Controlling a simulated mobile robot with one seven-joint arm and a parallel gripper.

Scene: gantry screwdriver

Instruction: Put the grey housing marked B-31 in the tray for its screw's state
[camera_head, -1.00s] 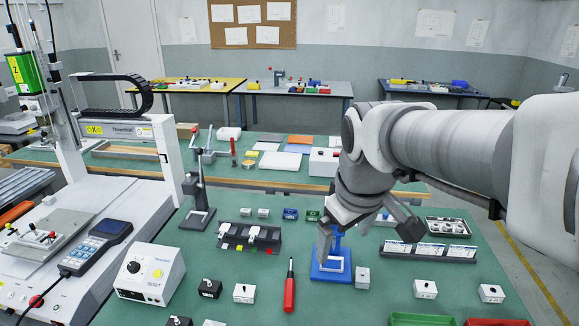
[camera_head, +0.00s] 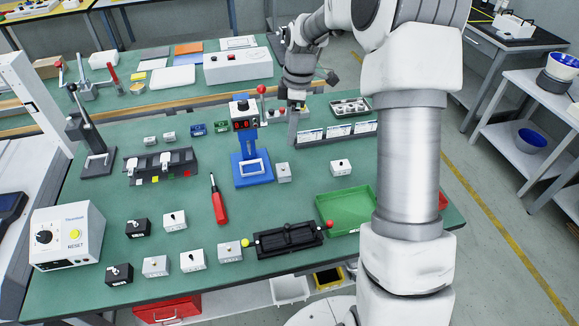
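Several small grey housings stand on the green bench: one beside the blue stand (camera_head: 283,172), one to its right (camera_head: 340,167), one at the left (camera_head: 175,220), and a front row of three (camera_head: 155,266) (camera_head: 193,260) (camera_head: 229,252). Their markings are too small to read, so I cannot tell which is B-31. A green tray (camera_head: 345,211) looks empty at the right. A red tray (camera_head: 443,201) is mostly hidden behind my arm. My gripper (camera_head: 311,104) is over the back of the bench, fingers apart, with nothing visible between them.
A blue stand with a red display (camera_head: 245,124) rises mid-bench. A black fixture with yellow and red knobs (camera_head: 290,238) lies at the front. Black housings (camera_head: 138,228) and a white control box (camera_head: 68,237) are left. A black rack (camera_head: 160,166) stands further back.

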